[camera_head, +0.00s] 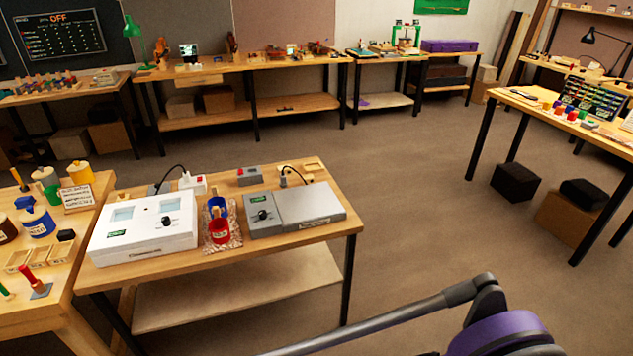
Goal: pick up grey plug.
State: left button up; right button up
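I cannot single out the grey plug with certainty. A small grey piece (160,188) with a black cable arching from it stands at the back left of the near bench, behind the white device. A second small dark piece (283,181) with a black cable is behind the grey device. A white socket block (193,184) with a red switch sits between them, and a grey block (250,176) with a red part is to its right. All are too small to read in detail. Neither gripper shows in the head view.
The near bench (318,238) carries the white device (143,234), the grey device (295,209), and blue and red cups (218,230) on a speckled mat. A side table (72,270) with jars and wooden trays adjoins on the left. Open floor (420,200) lies right.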

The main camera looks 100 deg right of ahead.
aim_at(283, 183)
jog(key=z, duration=3.05)
